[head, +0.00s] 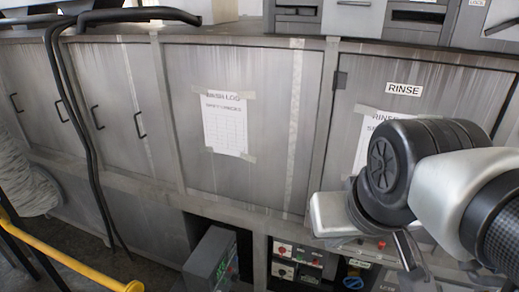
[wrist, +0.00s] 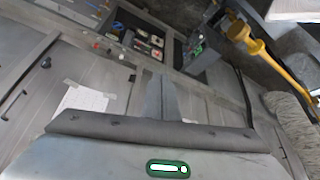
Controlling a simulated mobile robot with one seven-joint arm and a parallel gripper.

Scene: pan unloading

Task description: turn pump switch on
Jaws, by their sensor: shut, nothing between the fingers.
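A panel of small switches (head: 297,262) sits low in the head view, in an opening under the cabinet doors, with red, green and white parts. I cannot tell which one is the pump switch. The same panel (wrist: 140,40) shows at the top of the wrist view. My gripper (wrist: 162,92) is shut and empty, pointing toward the cabinet front and apart from the panel. In the head view my gripper (head: 408,250) is at the lower right, right of the panel and partly hidden by my arm.
A grey box with a green display (head: 212,265) stands left of the panel. A paper log (head: 226,122) is taped to a cabinet door, and a RINSE label (head: 404,90) is on another. Black hoses (head: 75,110) and a yellow rail (head: 65,260) are at the left.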

